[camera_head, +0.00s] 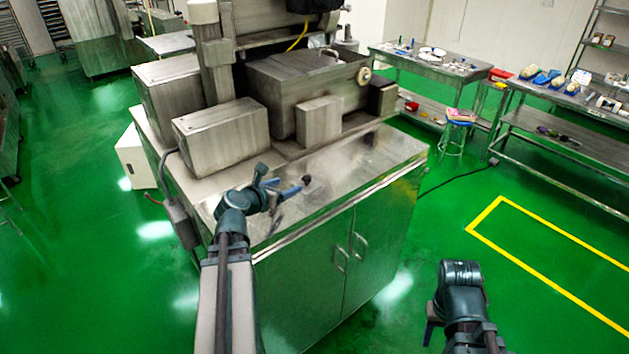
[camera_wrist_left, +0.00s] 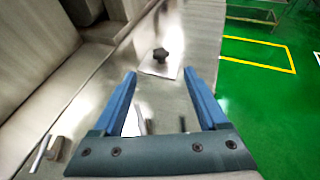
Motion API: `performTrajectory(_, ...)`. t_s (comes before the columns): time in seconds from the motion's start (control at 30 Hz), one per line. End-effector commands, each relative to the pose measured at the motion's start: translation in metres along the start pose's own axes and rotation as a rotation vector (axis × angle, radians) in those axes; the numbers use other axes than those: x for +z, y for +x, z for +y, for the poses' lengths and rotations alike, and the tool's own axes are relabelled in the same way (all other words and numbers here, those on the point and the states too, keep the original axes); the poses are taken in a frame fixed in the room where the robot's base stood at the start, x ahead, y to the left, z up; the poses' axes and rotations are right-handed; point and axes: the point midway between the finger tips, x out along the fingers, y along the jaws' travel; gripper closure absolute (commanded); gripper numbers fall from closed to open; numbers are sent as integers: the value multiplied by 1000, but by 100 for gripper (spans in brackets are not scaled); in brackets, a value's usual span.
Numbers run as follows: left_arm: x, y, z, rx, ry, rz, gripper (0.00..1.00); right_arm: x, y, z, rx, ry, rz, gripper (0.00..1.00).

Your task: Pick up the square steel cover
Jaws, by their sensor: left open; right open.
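The square steel cover (camera_wrist_left: 152,70) is a small, thin, shiny plate with a dark knob (camera_wrist_left: 160,54) on top. It lies flat on the steel machine top; in the head view its knob (camera_head: 307,180) shows near the front edge, and the plate blends into the shiny top. My left gripper (camera_head: 284,187) is above the machine top, just left of the cover. Its blue fingers are spread wide and empty, and the left wrist view shows the cover beyond the fingertips (camera_wrist_left: 159,74). My right gripper (camera_head: 434,318) is off to the right over the green floor, apart from the cover.
Steel machine housings (camera_head: 222,137) stand behind and left of the cover. The machine top (camera_head: 365,160) is bare to the cover's right. A small metal fitting (camera_wrist_left: 46,156) is at lower left in the wrist view. Worktables (camera_head: 430,60) stand farther back right.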

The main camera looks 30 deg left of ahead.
Motion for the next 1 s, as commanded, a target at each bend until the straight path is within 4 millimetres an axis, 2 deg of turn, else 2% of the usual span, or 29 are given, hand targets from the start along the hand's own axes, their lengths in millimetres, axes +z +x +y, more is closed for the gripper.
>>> performTrajectory(0.4, -3, 72, 0, -4, 6, 2, 24, -2, 29, -3, 0, -1, 0, 50)
performTrajectory(0.53, -2, 83, -1, -4, 6, 3, 24, -2, 33, -3, 0, -1, 0, 50)
performTrajectory(0.83, -2, 88, -1, -3, 7, 3, 24, -2, 34, -3, 0, -1, 0, 50)
performTrajectory(1.0, -4, 106, -1, -4, 7, 3, 24, -3, 44, -4, 0, 0, 0, 50)
